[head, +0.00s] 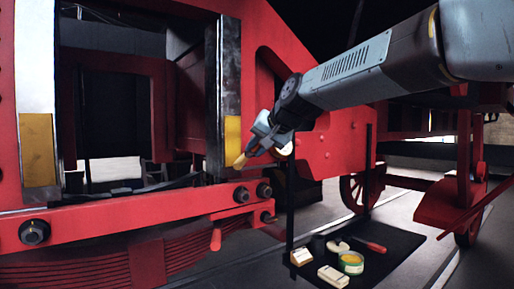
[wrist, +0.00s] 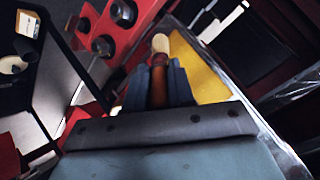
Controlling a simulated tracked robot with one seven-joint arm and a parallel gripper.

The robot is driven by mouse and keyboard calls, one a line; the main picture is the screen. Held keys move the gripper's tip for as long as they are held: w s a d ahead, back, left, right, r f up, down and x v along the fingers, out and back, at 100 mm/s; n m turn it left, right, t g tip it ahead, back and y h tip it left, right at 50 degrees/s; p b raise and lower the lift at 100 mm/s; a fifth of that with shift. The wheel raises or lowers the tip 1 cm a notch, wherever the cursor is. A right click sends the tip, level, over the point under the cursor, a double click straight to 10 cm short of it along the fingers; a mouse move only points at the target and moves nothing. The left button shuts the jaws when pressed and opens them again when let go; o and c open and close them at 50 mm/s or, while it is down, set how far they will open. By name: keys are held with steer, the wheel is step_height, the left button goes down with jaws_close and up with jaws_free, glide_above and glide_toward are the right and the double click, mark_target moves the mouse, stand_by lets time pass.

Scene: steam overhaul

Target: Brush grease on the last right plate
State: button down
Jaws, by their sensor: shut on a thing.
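My gripper (head: 258,140) is shut on a brush (head: 241,160) with a brownish handle and pale tip. In the wrist view the brush (wrist: 161,45) points away between my fingers (wrist: 160,84). The right plate (head: 231,70) is an upright dark metal strip on the red frame. Its lower part carries a yellow grease patch (head: 232,130), which fills much of the plate in the wrist view (wrist: 205,72). The brush tip is at the patch's lower edge; I cannot tell if it touches. The left plate (head: 37,75) has a similar yellow patch (head: 38,150) low down.
A dark mat (head: 400,243) on the floor holds an open tin of yellow grease (head: 351,263), a red-handled tool (head: 370,245), a dark cup (head: 318,244) and pale blocks (head: 333,276). A red beam (head: 120,224) with protruding bolts (head: 241,194) runs below the plates.

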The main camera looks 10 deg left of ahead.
steer(key=shift+w+a, duration=0.3)
steer(key=shift+a, duration=0.1)
steer(key=shift+r, duration=0.1)
steer(key=shift+d+r, duration=0.1)
steer(key=shift+r, duration=5.65)
steer(key=shift+f, duration=5.85)
